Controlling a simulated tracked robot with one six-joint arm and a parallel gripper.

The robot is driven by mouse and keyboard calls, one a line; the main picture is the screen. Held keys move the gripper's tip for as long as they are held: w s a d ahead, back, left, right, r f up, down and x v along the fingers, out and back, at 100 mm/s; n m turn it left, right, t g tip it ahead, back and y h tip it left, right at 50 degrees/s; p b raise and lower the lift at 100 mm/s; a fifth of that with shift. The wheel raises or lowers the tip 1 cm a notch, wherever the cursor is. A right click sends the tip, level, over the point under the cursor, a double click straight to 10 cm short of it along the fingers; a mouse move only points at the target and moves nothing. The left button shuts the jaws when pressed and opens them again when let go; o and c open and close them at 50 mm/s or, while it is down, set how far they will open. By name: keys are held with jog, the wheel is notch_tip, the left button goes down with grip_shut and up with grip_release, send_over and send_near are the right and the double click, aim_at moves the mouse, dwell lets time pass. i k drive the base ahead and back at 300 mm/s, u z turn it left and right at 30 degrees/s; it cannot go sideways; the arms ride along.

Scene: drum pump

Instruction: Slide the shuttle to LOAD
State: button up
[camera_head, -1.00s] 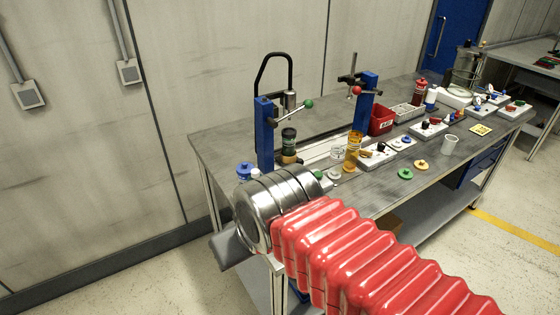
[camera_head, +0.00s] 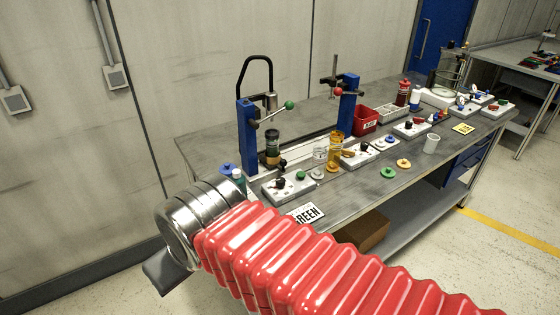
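The station stands on the grey workbench (camera_head: 225,146), with a left blue post (camera_head: 247,137) and a right blue post (camera_head: 348,98) joined by a pale rail. A dark jar (camera_head: 272,142) stands on a tan base (camera_head: 272,160) beside the left post. I cannot tell for sure which part is the shuttle, and no LOAD label is legible. An amber bottle (camera_head: 335,146) and a clear jar (camera_head: 319,153) stand near the right post. My chrome wrist and red arm sleeve cross the lower left, off the bench's near left corner.
A red bin (camera_head: 364,120) and more control boxes stand to the right.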

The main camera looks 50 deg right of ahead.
aim_at(271, 163)
jog(key=u, duration=0.05)
jog(key=k, duration=1.65)
jog(key=z, duration=0.45)
jog(key=i, duration=1.65)
jog(key=z, duration=0.05)
